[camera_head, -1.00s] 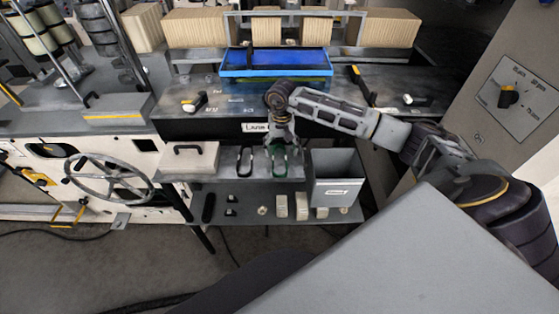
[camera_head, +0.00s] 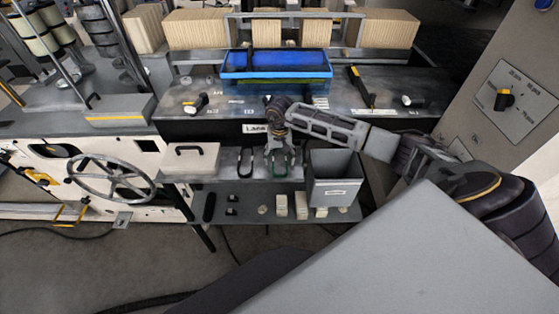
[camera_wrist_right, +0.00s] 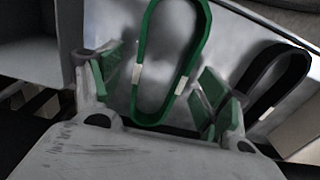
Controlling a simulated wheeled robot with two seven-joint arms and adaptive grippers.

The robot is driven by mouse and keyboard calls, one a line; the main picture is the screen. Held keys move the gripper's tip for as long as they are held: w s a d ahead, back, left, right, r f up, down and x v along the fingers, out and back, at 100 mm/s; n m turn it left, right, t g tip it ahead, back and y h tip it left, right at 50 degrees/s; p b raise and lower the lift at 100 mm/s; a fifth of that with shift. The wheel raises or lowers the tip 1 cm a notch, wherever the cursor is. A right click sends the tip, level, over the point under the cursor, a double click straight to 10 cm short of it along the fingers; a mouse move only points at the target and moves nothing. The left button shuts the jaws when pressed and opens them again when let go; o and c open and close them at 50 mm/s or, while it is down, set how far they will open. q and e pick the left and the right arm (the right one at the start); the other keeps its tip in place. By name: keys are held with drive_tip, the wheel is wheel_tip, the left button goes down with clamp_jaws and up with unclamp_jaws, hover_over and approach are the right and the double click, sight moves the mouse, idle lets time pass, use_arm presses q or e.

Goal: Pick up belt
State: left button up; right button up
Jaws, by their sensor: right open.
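A green belt loop (camera_wrist_right: 137,75) with pale bands lies on the grey shelf (camera_head: 224,165) below the worktop. A black belt loop (camera_head: 246,161) lies to its left in the head view, and it shows at the right in the right wrist view (camera_wrist_right: 276,82). My right gripper (camera_wrist_right: 162,88) is open, with one green-padded finger on each side of the green belt. The belt lies between the fingers, and I cannot tell whether either finger touches it. In the head view the right gripper (camera_head: 281,160) partly covers the green belt. My left gripper is not in view.
A grey open bin (camera_head: 335,191) stands right of the belts, and a pale case with a black handle (camera_head: 190,160) stands left. Several small blocks sit on the lower shelf. A blue tray (camera_head: 275,63) is on the worktop above. A handwheel (camera_head: 110,178) is at left.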

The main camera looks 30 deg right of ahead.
drive_tip(key=shift+f, duration=0.15)
idle(0.3)
drive_tip(key=c, duration=1.1)
drive_tip(key=shift+c, duration=0.2)
wheel_tip(320, 180, up, 18)
drive_tip(key=b, duration=0.3)
drive_tip(key=shift+b, duration=0.3)
drive_tip(key=shift+w, duration=0.1)
